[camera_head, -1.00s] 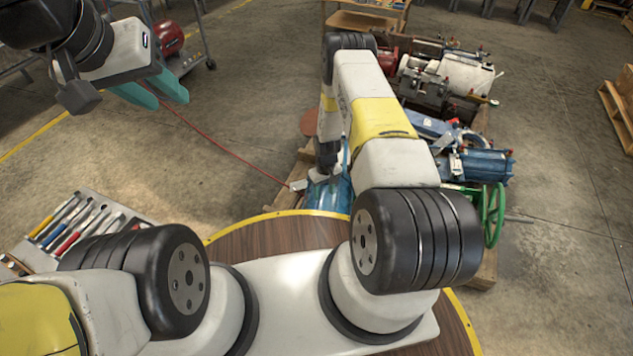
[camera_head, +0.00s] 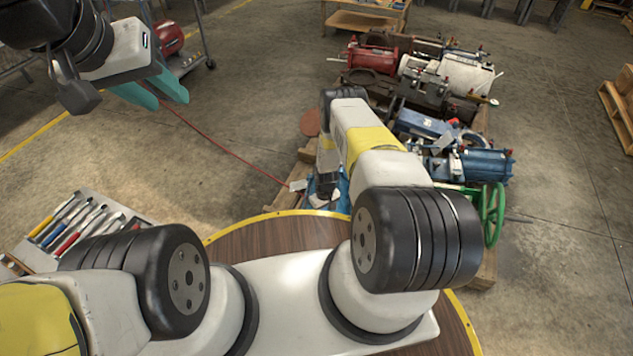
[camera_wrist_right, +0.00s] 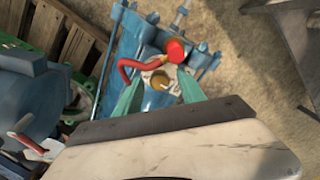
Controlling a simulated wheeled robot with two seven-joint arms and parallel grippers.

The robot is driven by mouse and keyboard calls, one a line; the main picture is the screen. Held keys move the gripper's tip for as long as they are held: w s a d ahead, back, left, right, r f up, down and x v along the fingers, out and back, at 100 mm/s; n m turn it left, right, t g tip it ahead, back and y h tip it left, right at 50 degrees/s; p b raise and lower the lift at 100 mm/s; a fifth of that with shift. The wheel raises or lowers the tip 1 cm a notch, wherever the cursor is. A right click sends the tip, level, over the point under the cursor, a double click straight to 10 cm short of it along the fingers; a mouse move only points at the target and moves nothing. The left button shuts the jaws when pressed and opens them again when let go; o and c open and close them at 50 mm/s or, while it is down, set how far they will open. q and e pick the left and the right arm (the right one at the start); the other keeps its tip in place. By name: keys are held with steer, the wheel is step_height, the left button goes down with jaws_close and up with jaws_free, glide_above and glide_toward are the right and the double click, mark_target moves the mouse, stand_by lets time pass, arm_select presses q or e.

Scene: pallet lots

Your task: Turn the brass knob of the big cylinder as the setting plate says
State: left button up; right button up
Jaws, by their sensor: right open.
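A blue cylinder (camera_head: 342,188) lies mostly hidden under my right arm in the head view. In the right wrist view, a blue cylinder (camera_wrist_right: 152,42) shows its end with a brass knob (camera_wrist_right: 160,80) on a pale plate. My right gripper (camera_wrist_right: 158,90) is open, with one teal finger on each side of the knob; I cannot tell whether they touch it. A red ball-ended lever (camera_wrist_right: 175,50) and a bent red handle (camera_wrist_right: 125,68) sit close by the knob. I cannot make out a readable setting plate.
Another blue cylinder (camera_head: 485,165), a green handwheel (camera_head: 492,214), a white cylinder (camera_head: 465,72) and a red one (camera_head: 372,60) crowd the pallet lots. A small white tag (camera_head: 298,185) lies beside my right wrist.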

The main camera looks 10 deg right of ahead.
jaws_close()
steer(key=shift+m, duration=0.4)
steer(key=m, duration=0.3)
steer(key=shift+m, duration=0.3)
steer(key=m, duration=0.3)
steer(key=shift+m, duration=0.3)
steer(key=m, duration=0.4)
steer(key=shift+h, duration=0.3)
steer(key=m, duration=0.4)
steer(key=shift+m+g, duration=0.3)
steer(key=shift+g, duration=0.1)
